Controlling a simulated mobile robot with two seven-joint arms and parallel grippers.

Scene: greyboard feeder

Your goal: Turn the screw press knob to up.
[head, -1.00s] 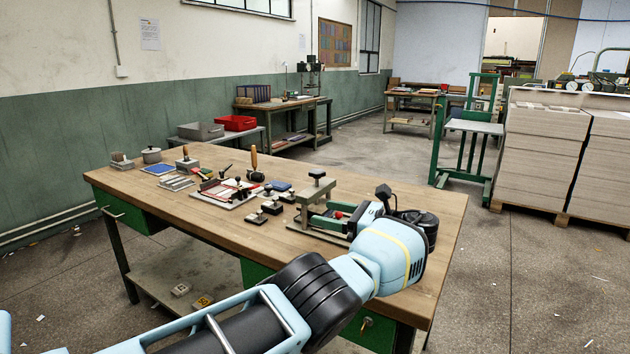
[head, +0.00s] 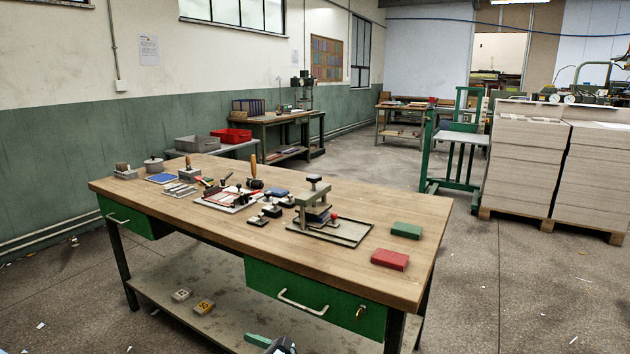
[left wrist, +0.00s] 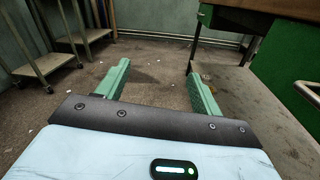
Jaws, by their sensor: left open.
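The screw press (head: 318,208) stands on the workbench (head: 225,222), right of its middle, on a flat grey base plate. A black knob (head: 314,179) tops its post, and a small red knob (head: 333,216) shows low on its right side. I cannot tell what setting either knob is at. A blue block lies under the press frame. My left gripper (left wrist: 158,70) is open and empty in the left wrist view, low beside the bench, over the floor. A part of it shows at the bottom edge of the head view, well below the press. My right gripper is not in view.
A green block (head: 406,230) and a red block (head: 390,259) lie right of the press. Small black-knobbed tools (head: 270,210) stand close on its left. Green drawers (head: 313,300) with handles face the front.

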